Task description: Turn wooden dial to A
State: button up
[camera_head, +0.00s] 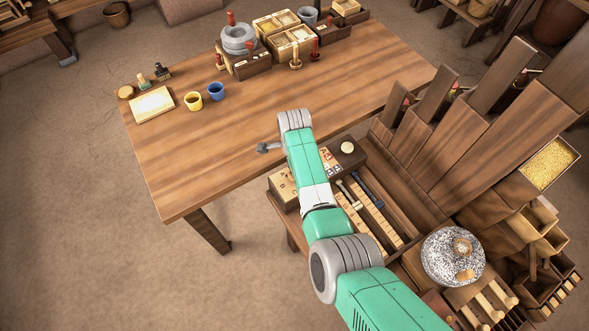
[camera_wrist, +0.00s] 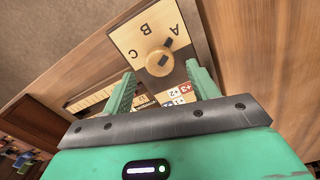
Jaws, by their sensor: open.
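The wooden dial (camera_wrist: 158,63) is a round, light knob with a dark mark on top. It sits on a pale panel (camera_wrist: 124,41) printed with the letters A, B and C, in the upper middle of the wrist view. I cannot surely tell which letter it points to. My gripper (camera_wrist: 161,70) is open, with its two green fingers apart on the left and right of the dial's near side. I see no clear contact. In the head view the lettered panel (camera_head: 285,189) shows left of my arm, which hides the dial and gripper.
A wooden table (camera_head: 220,140) stands behind, with yellow (camera_head: 193,101) and blue cups (camera_head: 216,91) and several boxes. Beside the panel lie coloured number tiles (camera_wrist: 187,92) and slotted trays (camera_head: 372,205). Tall wooden boards and a speckled stone (camera_head: 440,265) are at right.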

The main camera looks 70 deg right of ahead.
notch_tip(320, 180, up, 4)
jog(key=shift+r+p, duration=0.1)
jog(key=shift+p, duration=0.3)
dwell(0.3)
